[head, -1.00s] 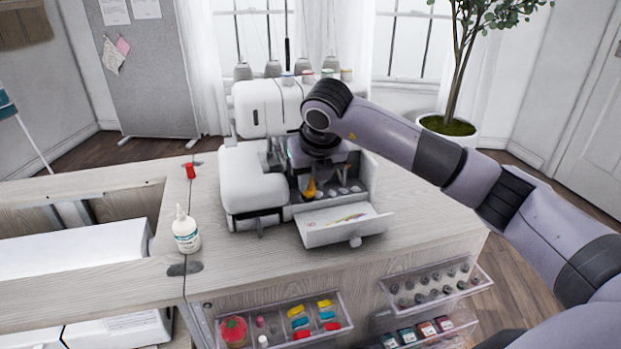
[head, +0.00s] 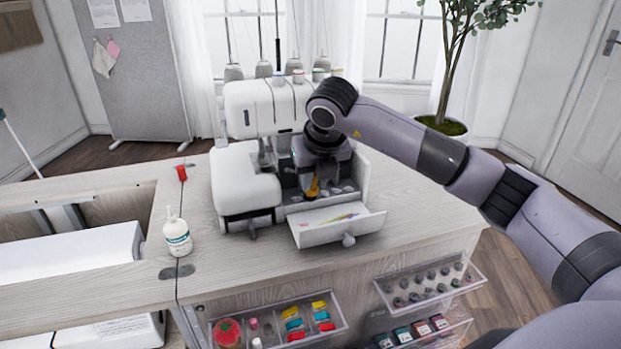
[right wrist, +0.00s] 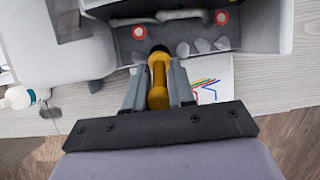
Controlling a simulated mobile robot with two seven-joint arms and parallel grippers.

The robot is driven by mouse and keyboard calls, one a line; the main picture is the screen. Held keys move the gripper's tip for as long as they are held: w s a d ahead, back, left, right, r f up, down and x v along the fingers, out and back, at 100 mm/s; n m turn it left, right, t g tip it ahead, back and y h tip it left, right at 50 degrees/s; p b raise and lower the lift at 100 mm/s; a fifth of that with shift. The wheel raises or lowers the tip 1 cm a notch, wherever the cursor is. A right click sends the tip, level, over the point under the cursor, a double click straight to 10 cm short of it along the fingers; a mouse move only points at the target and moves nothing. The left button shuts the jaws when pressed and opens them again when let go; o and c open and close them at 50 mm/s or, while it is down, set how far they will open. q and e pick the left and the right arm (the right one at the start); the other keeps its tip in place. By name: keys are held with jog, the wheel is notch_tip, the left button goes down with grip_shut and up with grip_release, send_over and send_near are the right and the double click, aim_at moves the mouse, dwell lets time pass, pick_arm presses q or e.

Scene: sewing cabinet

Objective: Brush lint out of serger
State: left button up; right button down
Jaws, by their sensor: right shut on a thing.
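The white serger (head: 245,185) stands on the cabinet top with its front cover (head: 338,226) folded down and its inside bare. Grey clumps of lint (right wrist: 201,46) lie in a row in the opening, clearest in the right wrist view. My right gripper (right wrist: 158,88) is shut on the yellow handle of a brush (right wrist: 157,84), whose dark tip points into the opening near the lint. In the head view the yellow brush (head: 312,187) shows below my right gripper (head: 318,172). Whether the tip touches the lint cannot be told. My left gripper is out of view.
A white glue bottle (head: 177,236) and a small red item (head: 182,173) stand left of the serger. Clear trays of notions (head: 278,325) and bobbins (head: 430,285) hang on the cabinet front. The top is clear right of the serger.

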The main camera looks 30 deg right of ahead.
jog(key=shift+d, duration=0.15)
jog(key=shift+s+d, duration=0.15)
jog(key=shift+d, duration=0.3)
jog(key=shift+d, duration=0.15)
dwell(0.3)
jog(key=shift+s+d, duration=0.15)
jog(key=shift+d, duration=0.35)
jog(key=shift+s+d+b, duration=0.1)
jog(key=shift+d+b, duration=0.2)
jog(key=shift+d, duration=0.2)
